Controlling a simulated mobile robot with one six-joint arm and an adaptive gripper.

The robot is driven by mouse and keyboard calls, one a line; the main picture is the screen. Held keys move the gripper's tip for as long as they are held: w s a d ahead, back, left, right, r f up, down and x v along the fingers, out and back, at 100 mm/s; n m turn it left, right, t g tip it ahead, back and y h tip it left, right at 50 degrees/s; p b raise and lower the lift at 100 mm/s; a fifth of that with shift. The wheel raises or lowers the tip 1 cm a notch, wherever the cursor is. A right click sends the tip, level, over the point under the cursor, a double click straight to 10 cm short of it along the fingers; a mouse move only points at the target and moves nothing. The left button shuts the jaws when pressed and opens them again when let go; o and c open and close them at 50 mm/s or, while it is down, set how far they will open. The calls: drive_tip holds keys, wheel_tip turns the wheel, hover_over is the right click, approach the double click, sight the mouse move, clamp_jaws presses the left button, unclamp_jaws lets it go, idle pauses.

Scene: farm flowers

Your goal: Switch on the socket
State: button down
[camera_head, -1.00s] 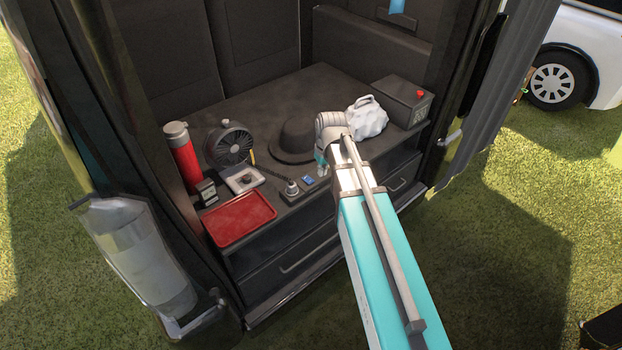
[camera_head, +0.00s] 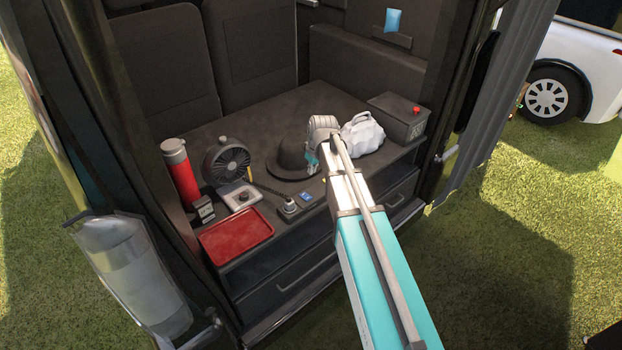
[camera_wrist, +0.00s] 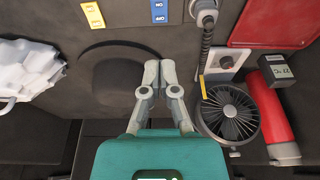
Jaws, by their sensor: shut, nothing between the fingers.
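The socket strip (camera_head: 306,196) lies near the front edge of the dark cabinet top, with a blue switch (camera_wrist: 159,11) and a plug with a dark cable (camera_wrist: 205,14). The blue switch carries ON and OFF lettering; I cannot tell which way it is set. A yellow switch (camera_wrist: 93,15) shows farther left in the wrist view. My gripper (camera_wrist: 159,66) is shut and empty, over the cabinet top by the dark hat (camera_wrist: 106,80). In the wrist view its tips are apart from the blue switch. In the head view my arm hides part of the front edge.
A fan (camera_head: 229,161), a red bottle (camera_head: 180,170), a red tray (camera_head: 237,236) and a small device (camera_head: 241,196) stand to the left. A white crumpled bag (camera_head: 362,134) and a dark box with a red button (camera_head: 399,117) stand to the right.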

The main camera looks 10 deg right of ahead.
drive_tip(key=b, duration=1)
hover_over(309, 198)
drive_tip(key=shift+s+d+f+x, duration=0.15)
drive_tip(key=shift+s+x, duration=0.15)
drive_tip(key=shift+x, duration=1.35)
drive_tip(key=shift+s+d+x, duration=0.2)
drive_tip(key=shift+s+x, duration=0.1)
drive_tip(key=shift+x, duration=1.35)
drive_tip(key=shift+s+d+f+x, duration=0.15)
drive_tip(key=shift+s+x, duration=0.15)
drive_tip(key=shift+x, duration=1.35)
drive_tip(key=shift+s+d+f+b, duration=0.1)
drive_tip(key=shift+s+f+b, duration=0.05)
drive_tip(key=shift+f+b, duration=0.65)
drive_tip(key=shift+s+d+f+b, duration=0.1)
drive_tip(key=shift+s+f+b, duration=0.05)
drive_tip(key=shift+f+b, duration=0.65)
